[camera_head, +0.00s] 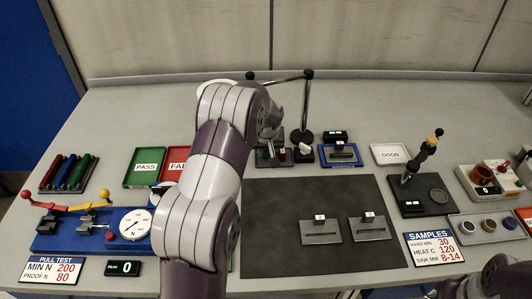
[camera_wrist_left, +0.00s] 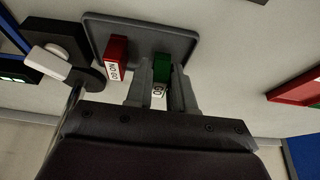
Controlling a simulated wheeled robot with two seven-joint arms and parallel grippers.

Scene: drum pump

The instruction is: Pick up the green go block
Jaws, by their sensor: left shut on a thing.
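The green go block (camera_wrist_left: 161,70) stands between the two fingers of my left gripper (camera_wrist_left: 162,80) in the left wrist view. The fingers are shut on it, and its white "GO" label (camera_wrist_left: 158,91) shows between them. A red "NO GO" block (camera_wrist_left: 116,58) stands to the left, apart from the fingers. Both blocks appear at a small grey tray (camera_wrist_left: 185,42); I cannot tell whether the green block touches it. In the head view my left arm reaches over the table to this spot and partly hides it. My right gripper is not visible.
A black stand (camera_head: 303,135) with a post and crossbar rises right beside the blocks. A blue fixture (camera_head: 340,162) lies to its right. Green PASS (camera_head: 133,179) and red FAIL (camera_head: 170,175) trays are at left. The dark mat (camera_head: 280,225) has bare room around two labelled plates.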

